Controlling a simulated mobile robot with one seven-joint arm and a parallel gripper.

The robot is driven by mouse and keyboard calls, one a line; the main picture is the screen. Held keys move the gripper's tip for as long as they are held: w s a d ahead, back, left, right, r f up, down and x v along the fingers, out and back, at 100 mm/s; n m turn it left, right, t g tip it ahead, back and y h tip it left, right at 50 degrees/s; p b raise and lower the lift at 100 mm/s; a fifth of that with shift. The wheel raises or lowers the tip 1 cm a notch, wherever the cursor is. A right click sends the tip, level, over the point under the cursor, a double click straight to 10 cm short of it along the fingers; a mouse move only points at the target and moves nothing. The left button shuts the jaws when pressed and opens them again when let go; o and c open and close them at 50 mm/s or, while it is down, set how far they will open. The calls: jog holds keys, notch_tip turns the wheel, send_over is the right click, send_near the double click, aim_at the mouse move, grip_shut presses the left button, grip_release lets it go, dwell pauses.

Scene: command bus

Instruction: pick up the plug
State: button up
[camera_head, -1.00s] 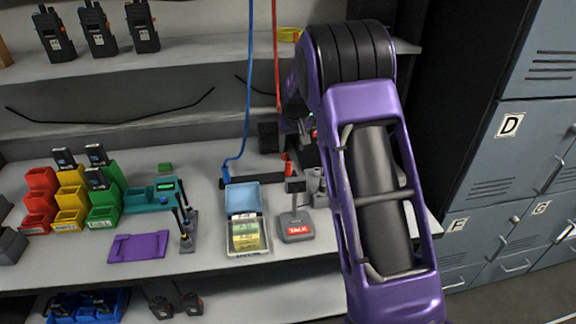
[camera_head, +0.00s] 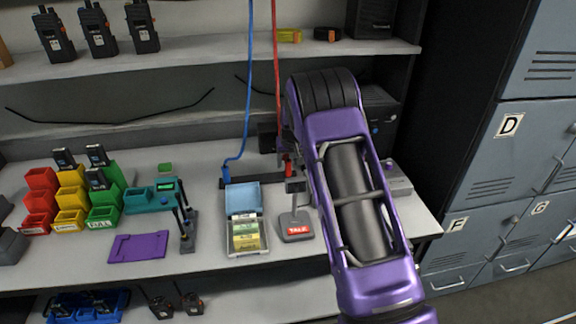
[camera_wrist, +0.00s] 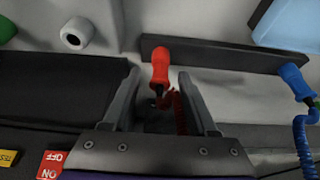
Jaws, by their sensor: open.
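A red plug (camera_wrist: 160,66) with a red coiled cord shows in the wrist view, between the fingers of my open gripper (camera_wrist: 158,78). The fingers stand apart on either side of it, and I cannot tell how far below or beyond them it is. In the head view the red plug (camera_head: 289,168) is at the right end of a black strip (camera_head: 258,179). A blue plug (camera_wrist: 294,80) with a blue cord is to the right in the wrist view; in the head view it (camera_head: 225,173) is at the strip's left end. My arm hides my gripper in the head view.
A TALK microphone stand (camera_head: 296,226) and a blue-lidded card box (camera_head: 245,238) stand in front of the strip. A red on/off label (camera_wrist: 50,164) is at the wrist view's lower left. The red cord (camera_head: 276,75) and blue cord (camera_head: 249,80) hang down past the shelf.

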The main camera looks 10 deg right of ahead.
aim_at(289, 162)
grip_shut()
jog(key=shift+r, duration=0.2)
notch_tip(289, 162, up, 10)
dwell(0.4)
jog(key=shift+f, duration=0.15)
